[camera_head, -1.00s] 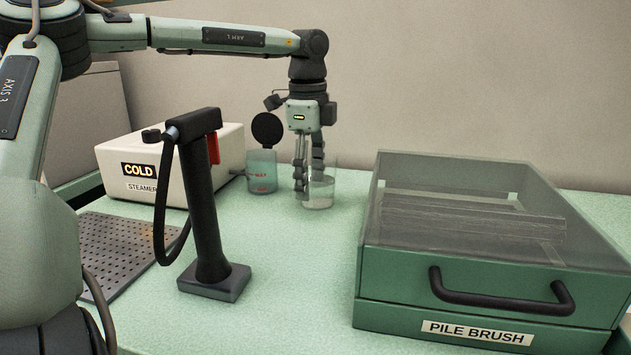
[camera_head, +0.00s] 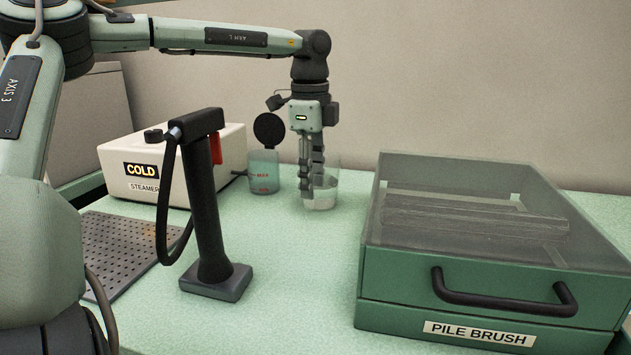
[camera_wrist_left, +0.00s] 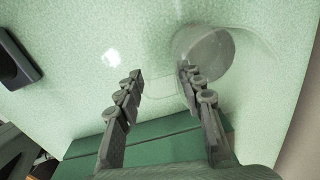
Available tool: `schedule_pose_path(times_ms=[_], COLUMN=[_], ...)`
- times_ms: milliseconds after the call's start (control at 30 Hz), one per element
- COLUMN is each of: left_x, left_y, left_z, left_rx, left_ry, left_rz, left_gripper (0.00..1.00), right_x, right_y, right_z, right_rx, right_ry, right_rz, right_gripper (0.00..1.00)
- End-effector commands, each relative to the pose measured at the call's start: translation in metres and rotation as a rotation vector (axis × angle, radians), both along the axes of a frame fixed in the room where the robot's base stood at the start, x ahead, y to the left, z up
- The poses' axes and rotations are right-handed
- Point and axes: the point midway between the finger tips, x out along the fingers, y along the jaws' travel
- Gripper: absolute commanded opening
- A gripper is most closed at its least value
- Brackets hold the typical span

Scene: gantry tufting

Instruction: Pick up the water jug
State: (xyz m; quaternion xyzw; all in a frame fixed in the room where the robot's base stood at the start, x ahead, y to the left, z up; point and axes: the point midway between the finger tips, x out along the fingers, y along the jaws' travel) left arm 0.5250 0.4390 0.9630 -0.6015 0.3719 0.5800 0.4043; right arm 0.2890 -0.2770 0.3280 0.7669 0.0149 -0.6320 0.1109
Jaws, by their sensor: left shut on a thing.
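The water jug (camera_head: 327,198) is a clear vessel with a pale layer of water low inside it, upright at the back middle of the bench. In the left wrist view the clear jug (camera_wrist_left: 210,55) shows at the fingertips, its edges faint. My left gripper (camera_head: 311,185) points straight down at the jug, its fingers overlapping the jug's left side. The gripper (camera_wrist_left: 162,72) is shut on the jug with its fingers still some way apart. The exact part between the fingers is too transparent to make out. My right gripper is not in view.
A green box labelled PILE BRUSH (camera_head: 478,332), with a clear cover, stands close on the right. A black handset stand (camera_head: 212,225) is in front left. The steamer (camera_head: 185,178) and a small lidded tank (camera_head: 263,172) stand left of the jug. The front middle bench is clear.

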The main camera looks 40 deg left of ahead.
Motion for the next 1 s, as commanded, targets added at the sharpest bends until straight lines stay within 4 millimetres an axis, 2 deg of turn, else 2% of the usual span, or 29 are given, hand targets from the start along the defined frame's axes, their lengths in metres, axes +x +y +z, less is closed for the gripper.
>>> schedule_pose_path(times_ms=[367, 667, 1000], left_x=[0.001, 0.001, -0.036], left_y=[0.0, 0.0, 0.018], left_z=[0.011, 0.041, 0.065], left_rx=[0.002, 0.003, 0.0], left_ry=[-0.002, -0.005, -0.007], left_rz=[0.001, 0.001, 0.001], left_gripper=[0.0, 0.0, 0.0], right_x=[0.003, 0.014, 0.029], right_y=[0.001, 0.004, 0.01], right_z=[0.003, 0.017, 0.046], right_rx=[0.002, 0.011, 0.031], right_ry=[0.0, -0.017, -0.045], right_rz=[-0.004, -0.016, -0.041], right_gripper=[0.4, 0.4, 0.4])
